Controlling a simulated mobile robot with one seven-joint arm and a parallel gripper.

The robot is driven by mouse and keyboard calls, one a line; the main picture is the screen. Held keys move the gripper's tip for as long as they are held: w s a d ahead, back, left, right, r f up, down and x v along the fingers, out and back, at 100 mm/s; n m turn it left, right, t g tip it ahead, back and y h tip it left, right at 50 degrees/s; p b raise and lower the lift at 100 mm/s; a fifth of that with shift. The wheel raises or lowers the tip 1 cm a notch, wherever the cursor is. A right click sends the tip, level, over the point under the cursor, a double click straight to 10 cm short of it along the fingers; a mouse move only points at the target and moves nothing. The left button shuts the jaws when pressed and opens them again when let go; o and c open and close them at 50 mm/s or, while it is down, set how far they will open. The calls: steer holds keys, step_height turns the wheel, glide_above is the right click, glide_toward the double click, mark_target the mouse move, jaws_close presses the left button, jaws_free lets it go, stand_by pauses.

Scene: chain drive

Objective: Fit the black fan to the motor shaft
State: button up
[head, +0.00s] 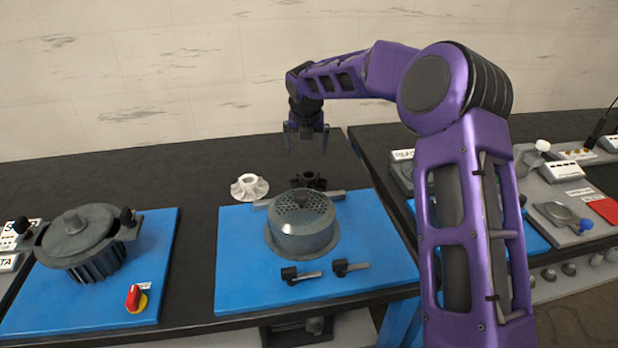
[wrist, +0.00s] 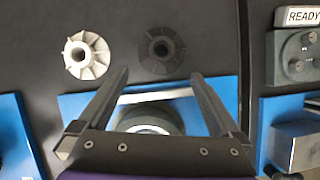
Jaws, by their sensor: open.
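The black fan (head: 309,181) lies on the dark bench behind the middle blue board. It also shows in the wrist view (wrist: 161,52), hub facing up, just beyond my fingertips. My gripper (head: 306,146) is open and empty, pointing down, above the bench near the black fan and apart from it. Its two fingers show in the wrist view (wrist: 159,77). A perforated grey cover (head: 302,222) sits on the middle board. A finned dark grey housing (head: 88,245) with a round stub on top stands on the left board; I cannot tell for sure which part is the motor shaft.
A white fan (head: 249,187) lies left of the black one. Two black-headed bolts (head: 350,267) lie in front of the cover. A red switch (head: 134,298) is on the left board. Control panels (head: 575,210) stand at right. The back of the bench is clear.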

glide_toward(309, 175)
steer(key=f, duration=0.2)
steer(key=shift+w+a+f, duration=0.1)
steer(key=shift+a+f, duration=0.2)
steer(key=shift+f, duration=0.1)
steer(key=shift+d+x, duration=0.2)
steer(key=shift+x, duration=2.65)
steer(key=c, duration=1.5)
